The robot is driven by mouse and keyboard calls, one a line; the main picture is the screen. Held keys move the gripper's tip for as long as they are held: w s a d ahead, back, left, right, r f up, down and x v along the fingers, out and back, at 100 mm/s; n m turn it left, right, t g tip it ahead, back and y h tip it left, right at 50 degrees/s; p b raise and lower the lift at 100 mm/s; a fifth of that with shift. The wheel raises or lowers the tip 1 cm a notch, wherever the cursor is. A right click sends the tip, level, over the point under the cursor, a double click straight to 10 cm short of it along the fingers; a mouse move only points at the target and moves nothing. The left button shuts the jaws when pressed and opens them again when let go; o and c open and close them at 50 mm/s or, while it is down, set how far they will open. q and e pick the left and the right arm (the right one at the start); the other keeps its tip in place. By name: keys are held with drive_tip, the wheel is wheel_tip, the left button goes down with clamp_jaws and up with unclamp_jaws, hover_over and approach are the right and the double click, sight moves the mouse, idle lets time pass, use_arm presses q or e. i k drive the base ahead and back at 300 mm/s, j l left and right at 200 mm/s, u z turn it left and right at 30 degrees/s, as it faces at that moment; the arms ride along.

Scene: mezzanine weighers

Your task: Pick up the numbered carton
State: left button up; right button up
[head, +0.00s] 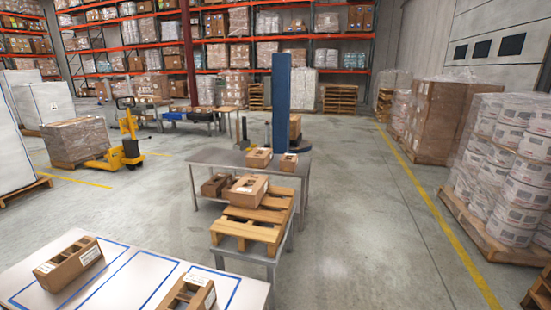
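Several brown cartons with openings in the top are in the head view; I cannot read a number on any. One carton (68,265) with a white label sits at the left of the white table (125,278), and another carton (188,293) is at its front edge, cut off by the frame. A carton (246,191) lies on a wooden pallet (243,232). Two smaller cartons (259,158) (288,162) stand on the grey metal table (219,157) behind, and a darker carton (215,185) is lower beside the pallet. Neither gripper is in view.
A blue column (281,95) stands behind the metal table. A yellow pallet truck (126,140) with a wrapped load is at left. Wrapped pallet loads (508,150) line the right side. Concrete floor (365,220) is clear between the tables and the yellow line.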

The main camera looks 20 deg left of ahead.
sight(288, 163)
drive_tip(key=i+l, duration=0.3)
drive_tip(key=l, duration=0.15)
drive_tip(key=i+l, duration=0.3)
drive_tip(key=l, duration=0.15)
drive_tip(key=i+l, duration=0.3)
drive_tip(key=l, duration=0.15)
